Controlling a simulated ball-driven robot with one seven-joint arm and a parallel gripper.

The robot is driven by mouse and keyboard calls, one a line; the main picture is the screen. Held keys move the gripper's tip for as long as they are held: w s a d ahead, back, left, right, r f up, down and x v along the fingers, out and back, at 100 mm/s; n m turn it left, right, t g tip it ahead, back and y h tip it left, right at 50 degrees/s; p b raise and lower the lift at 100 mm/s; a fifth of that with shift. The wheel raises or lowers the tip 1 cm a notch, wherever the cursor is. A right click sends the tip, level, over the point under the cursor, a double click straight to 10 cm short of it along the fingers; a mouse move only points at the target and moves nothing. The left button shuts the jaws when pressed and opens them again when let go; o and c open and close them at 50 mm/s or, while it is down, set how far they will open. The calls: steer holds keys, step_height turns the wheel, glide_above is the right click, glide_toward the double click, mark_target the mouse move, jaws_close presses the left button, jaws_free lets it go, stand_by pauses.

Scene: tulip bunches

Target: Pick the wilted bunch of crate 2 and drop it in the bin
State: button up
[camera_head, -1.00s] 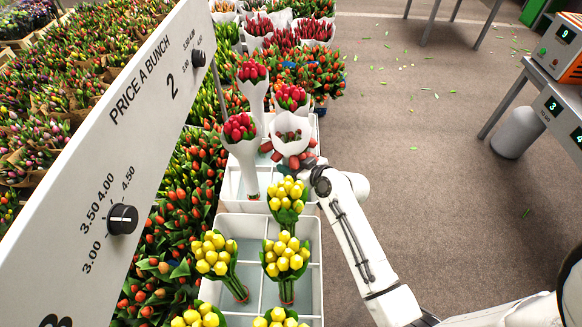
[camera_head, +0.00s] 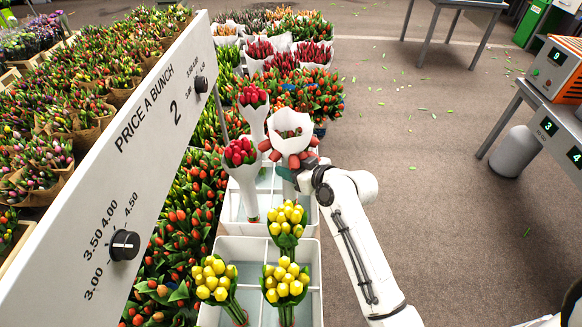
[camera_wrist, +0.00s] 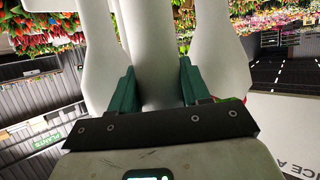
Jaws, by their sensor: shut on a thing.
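My gripper (camera_head: 290,172) is shut on the wilted bunch (camera_head: 291,128), which has a white paper wrap and dull red heads drooping around it. In the wrist view, my green fingers (camera_wrist: 158,75) grip the bunch's white wrap (camera_wrist: 155,35) from both sides. It is held upright above the far white crate (camera_head: 235,208); no crate number shows. Two upright red bunches (camera_head: 240,152) in white wraps stand just left of it. A pale grey cylinder (camera_head: 515,150) stands on the floor at right; I cannot tell whether it is the bin.
A nearer white crate (camera_head: 232,250) holds yellow bunches (camera_head: 284,282). A large price sign (camera_head: 130,160) with knobs runs along the left. Dense tulips fill the area behind it. A grey table (camera_head: 530,90) carries numbered boxes at right. The floor between is open.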

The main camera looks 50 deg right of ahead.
mark_target(291, 139)
step_height(291, 139, up, 10)
steer(key=p, duration=0.8)
steer(key=shift+r, duration=0.15)
